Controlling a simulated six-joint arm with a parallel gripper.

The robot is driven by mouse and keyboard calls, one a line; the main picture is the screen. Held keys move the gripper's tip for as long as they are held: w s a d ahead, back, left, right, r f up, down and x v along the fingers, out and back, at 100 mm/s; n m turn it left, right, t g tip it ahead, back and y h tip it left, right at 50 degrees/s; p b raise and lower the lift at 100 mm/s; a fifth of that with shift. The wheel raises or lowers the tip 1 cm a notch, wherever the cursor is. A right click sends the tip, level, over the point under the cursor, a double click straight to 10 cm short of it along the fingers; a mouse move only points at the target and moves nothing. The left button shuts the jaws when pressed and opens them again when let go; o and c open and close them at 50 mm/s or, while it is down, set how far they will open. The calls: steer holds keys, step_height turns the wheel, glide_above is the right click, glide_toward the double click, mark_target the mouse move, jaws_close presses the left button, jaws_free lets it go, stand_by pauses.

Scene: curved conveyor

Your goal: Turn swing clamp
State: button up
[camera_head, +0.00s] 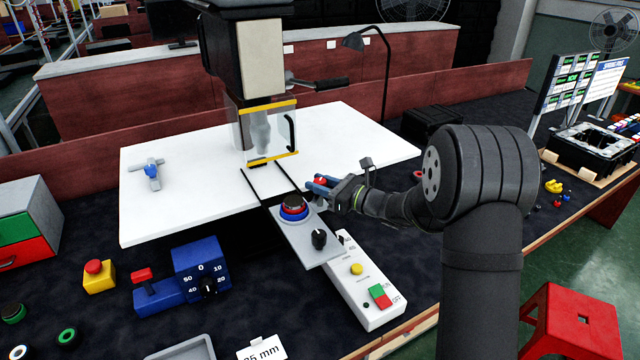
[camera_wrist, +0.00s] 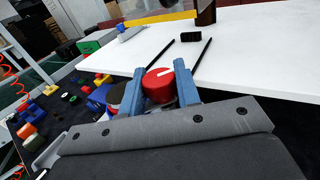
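A red round knob (camera_wrist: 158,84) with a white line on top sits between the two blue fingers of my gripper (camera_wrist: 160,88) in the wrist view. A finger lies close on each side of it; whether they press on it is unclear. In the head view my gripper (camera_head: 321,184) is at the front edge of the white table, beside the grey plate, with a bit of red between its fingers. I cannot tell for sure that this knob is the swing clamp. A grey-blue T-shaped piece (camera_head: 151,173) lies on the white table at the left.
The grey plate (camera_head: 323,250) carries a dark-topped round button (camera_head: 293,206) with red and blue rings and a black knob (camera_head: 319,239). A white switch box (camera_head: 368,287) stands in front. A clear guarded machine (camera_head: 266,131) stands behind. The white table (camera_head: 190,205) is mostly clear.

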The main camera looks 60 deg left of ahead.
steer(key=shift+t, duration=0.3)
steer(key=shift+s+m+t+y, duration=0.1)
steer(key=shift+m+t+y, duration=0.7)
steer(key=shift+m+t, duration=0.65)
steer(key=shift+m+t+y, duration=0.3)
steer(key=shift+m+t, duration=1.15)
steer(key=shift+t, duration=1.2)
steer(key=o, duration=0.9)
steer(key=shift+o, duration=0.2)
steer(key=d, duration=1.7)
steer(key=shift+d, duration=0.25)
